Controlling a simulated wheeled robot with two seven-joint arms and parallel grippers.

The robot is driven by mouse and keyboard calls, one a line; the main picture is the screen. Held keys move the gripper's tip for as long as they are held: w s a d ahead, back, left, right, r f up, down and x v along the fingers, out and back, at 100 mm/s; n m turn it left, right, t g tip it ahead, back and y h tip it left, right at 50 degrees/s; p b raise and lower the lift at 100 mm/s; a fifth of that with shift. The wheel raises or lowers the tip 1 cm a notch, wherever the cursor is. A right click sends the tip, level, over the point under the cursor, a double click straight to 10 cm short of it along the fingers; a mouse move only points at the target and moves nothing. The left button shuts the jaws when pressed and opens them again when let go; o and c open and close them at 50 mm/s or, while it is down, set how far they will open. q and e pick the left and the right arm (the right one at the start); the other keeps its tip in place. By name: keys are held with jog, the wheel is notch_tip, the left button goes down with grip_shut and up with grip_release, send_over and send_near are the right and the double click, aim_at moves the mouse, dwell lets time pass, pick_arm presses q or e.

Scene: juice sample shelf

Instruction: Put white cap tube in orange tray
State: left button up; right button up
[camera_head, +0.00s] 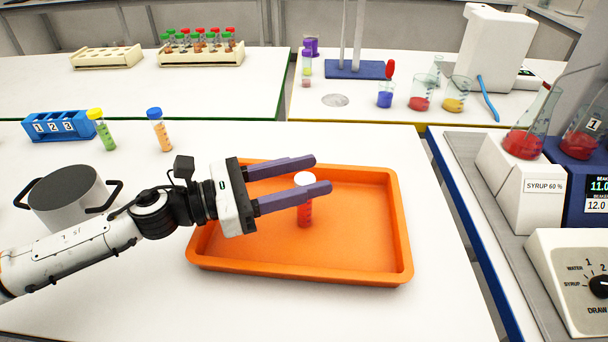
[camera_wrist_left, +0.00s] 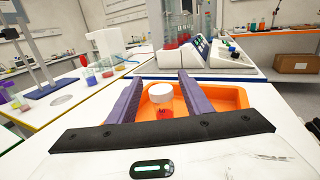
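The white cap tube (camera_head: 305,215) has red contents and looks upright within the orange tray (camera_head: 230,262). Its white cap (camera_head: 304,178) shows between my two fingers in the head view. My left gripper (camera_head: 322,174) reaches over the tray from the left with its purple fingers spread. In the left wrist view the tube's white cap (camera_wrist_left: 160,92) sits between the fingers with gaps beside it. The near finger hides part of the tube in the head view. My right gripper is not in view.
Behind are a green tube (camera_head: 104,133) with a yellow cap, an orange tube (camera_head: 160,133) with a blue cap and a blue rack (camera_head: 60,126). The table right of the tray is clear.

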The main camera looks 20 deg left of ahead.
pick_arm(q)
jog(key=shift+r, duration=0.15)
jog(key=shift+s+a, duration=0.1)
jog(key=shift+a, duration=0.05)
jog(key=b+v, duration=0.2)
jog(key=v, duration=0.9)
jog(key=shift+s+a, duration=0.2)
jog(key=shift+s, duration=0.1)
